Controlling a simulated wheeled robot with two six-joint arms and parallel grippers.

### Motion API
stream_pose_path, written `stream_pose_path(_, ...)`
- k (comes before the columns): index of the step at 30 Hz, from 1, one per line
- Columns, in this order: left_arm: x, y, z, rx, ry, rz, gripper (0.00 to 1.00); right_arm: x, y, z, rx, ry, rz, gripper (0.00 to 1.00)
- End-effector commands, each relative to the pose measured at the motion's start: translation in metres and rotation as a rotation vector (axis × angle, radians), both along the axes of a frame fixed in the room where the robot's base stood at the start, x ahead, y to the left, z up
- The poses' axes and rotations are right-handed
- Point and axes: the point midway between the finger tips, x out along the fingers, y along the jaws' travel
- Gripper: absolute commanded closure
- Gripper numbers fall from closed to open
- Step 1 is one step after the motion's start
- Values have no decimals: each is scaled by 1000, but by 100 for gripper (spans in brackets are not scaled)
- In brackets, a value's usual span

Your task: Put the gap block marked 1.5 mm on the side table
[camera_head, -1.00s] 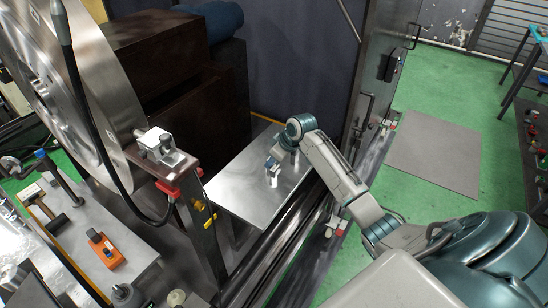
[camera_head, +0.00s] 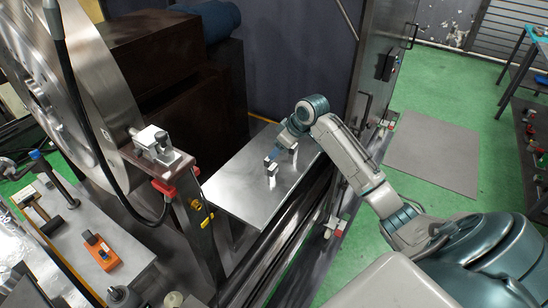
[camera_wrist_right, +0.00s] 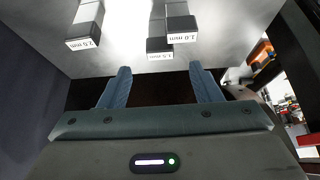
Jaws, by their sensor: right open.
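Several small grey gap blocks with dark, labelled ends stand on the bare metal side table (camera_head: 236,190). In the right wrist view, a middle block (camera_wrist_right: 159,45) has a label that seems to read 1.5 mm, upside down. My left gripper is not in view.
A large round metal fixture (camera_head: 85,90) and a post with red and yellow parts (camera_head: 200,215) stand left of the side table. A workbench with an orange tool (camera_head: 101,250) is at lower left.

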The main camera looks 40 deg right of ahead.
Motion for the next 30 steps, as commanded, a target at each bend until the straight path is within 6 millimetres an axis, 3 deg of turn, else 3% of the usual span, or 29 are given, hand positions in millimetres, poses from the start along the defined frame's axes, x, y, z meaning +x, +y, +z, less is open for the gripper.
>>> stream_pose_path(6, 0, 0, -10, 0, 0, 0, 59, -16, -8, 33, -2, -2, -1, 42)
stream_pose_path(10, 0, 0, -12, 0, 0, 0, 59, -21, -9, 43, -1, -1, 0, 42)
stream_pose_path(30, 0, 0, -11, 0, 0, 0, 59, -25, -7, 41, 1, 4, 0, 42)
